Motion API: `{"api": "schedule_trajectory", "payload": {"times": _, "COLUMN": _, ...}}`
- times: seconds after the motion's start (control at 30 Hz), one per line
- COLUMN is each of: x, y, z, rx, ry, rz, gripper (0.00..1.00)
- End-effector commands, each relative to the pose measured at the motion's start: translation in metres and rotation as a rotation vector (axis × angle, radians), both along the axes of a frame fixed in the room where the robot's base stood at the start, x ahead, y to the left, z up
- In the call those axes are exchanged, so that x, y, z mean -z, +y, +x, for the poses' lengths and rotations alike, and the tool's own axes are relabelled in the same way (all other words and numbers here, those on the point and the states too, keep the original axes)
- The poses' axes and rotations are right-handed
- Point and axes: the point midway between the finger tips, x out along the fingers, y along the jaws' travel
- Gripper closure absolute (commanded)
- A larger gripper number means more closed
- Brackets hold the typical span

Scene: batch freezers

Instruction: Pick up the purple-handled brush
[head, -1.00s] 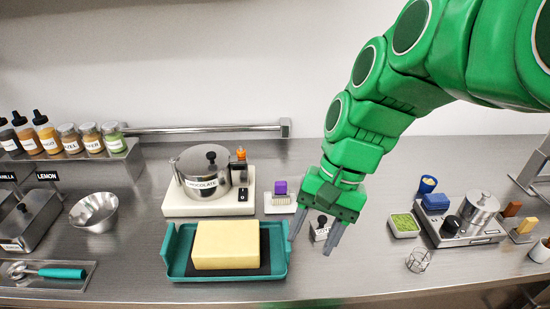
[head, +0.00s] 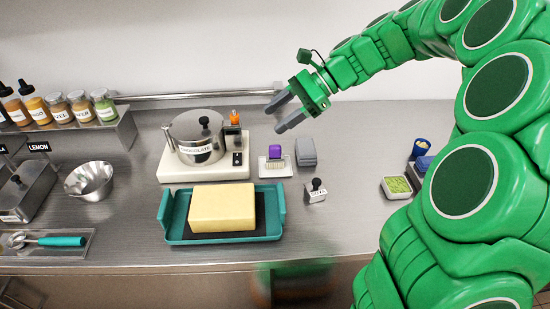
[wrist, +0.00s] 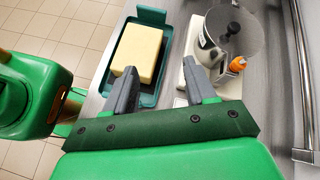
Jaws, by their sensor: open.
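The purple-handled brush (head: 275,153) stands bristles down on a small white tray (head: 286,171), right of the chocolate pot. Its purple handle is up and its pale bristles show below. My gripper (head: 274,119) is open and empty, raised above the counter. In the head view its fingers point left and appear just above the brush, clear of it. The wrist view shows the two spread fingers (wrist: 159,66) over the butter and pot area. I do not see the brush in the wrist view.
A grey block (head: 306,150) and a black-handled stamp-like item (head: 315,190) sit right of the brush. The chocolate pot (head: 197,140) stands on a white base. A yellow block (head: 222,208) lies in a teal tray (head: 178,235). A green-filled dish (head: 396,187) is farther right.

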Motion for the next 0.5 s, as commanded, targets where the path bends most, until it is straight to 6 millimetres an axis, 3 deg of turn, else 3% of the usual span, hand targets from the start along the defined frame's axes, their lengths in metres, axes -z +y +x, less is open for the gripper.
{"api": "schedule_trajectory", "payload": {"times": 0.2, "x": 0.009, "y": -0.018, "z": 0.048, "rx": 0.14, "ry": 0.112, "rz": 0.085, "gripper": 0.45}}
{"api": "schedule_trajectory", "payload": {"times": 0.5, "x": 0.019, "y": -0.034, "z": 0.08, "rx": 0.242, "ry": 0.2, "rz": 0.148, "gripper": 0.45}}
